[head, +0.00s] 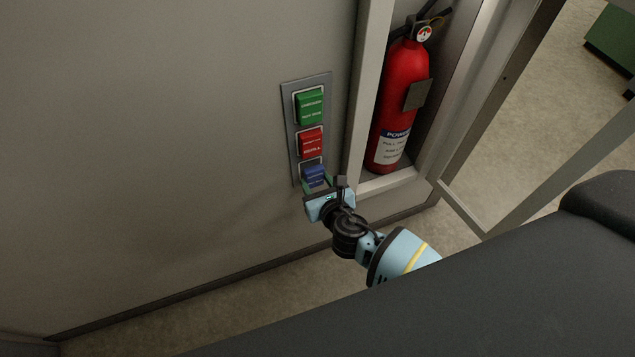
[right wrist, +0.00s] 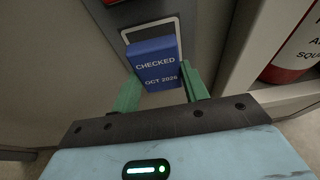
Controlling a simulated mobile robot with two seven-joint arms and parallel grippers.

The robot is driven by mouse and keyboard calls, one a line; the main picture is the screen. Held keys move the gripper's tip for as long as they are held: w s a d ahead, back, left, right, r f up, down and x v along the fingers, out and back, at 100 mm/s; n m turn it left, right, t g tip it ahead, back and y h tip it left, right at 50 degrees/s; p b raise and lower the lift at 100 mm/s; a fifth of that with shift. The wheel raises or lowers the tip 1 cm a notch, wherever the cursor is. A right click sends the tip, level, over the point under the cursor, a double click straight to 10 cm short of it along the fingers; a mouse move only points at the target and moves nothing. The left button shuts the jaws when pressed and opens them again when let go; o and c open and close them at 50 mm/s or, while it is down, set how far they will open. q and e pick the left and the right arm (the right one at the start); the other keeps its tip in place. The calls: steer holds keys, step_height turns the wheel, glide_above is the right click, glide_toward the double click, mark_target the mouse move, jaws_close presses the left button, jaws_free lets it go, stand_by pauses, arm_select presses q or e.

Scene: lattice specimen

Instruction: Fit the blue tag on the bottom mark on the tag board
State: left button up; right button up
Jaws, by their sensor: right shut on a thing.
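The blue tag (head: 315,175) is at the bottom mark of the grey tag board (head: 289,112), below a green tag (head: 310,106) and a red tag (head: 311,142). My right gripper (head: 319,184) is shut on the blue tag. In the right wrist view the blue tag (right wrist: 153,64) sits between the green fingers, its printed face toward me. The white outline of the bottom mark (right wrist: 150,26) shows above and right of the tag, which looks slightly turned against it. I cannot tell whether the tag touches the board. My left gripper is not in view.
A red fire extinguisher (head: 401,100) stands in a recessed cabinet right of the board. The cabinet frame (head: 363,100) runs close beside the board, and its open door (head: 540,165) stands out at right. The wall left of the board is clear.

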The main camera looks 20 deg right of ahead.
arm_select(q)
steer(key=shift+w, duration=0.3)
arm_select(e)
steer(key=shift+w, duration=0.25)
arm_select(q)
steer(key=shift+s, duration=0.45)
arm_select(e)
steer(key=shift+w, duration=0.3)
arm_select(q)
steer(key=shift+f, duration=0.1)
arm_select(e)
steer(key=shift+w, duration=0.2)
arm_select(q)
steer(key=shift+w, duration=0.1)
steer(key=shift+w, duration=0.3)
arm_select(e)
steer(key=o, duration=1)
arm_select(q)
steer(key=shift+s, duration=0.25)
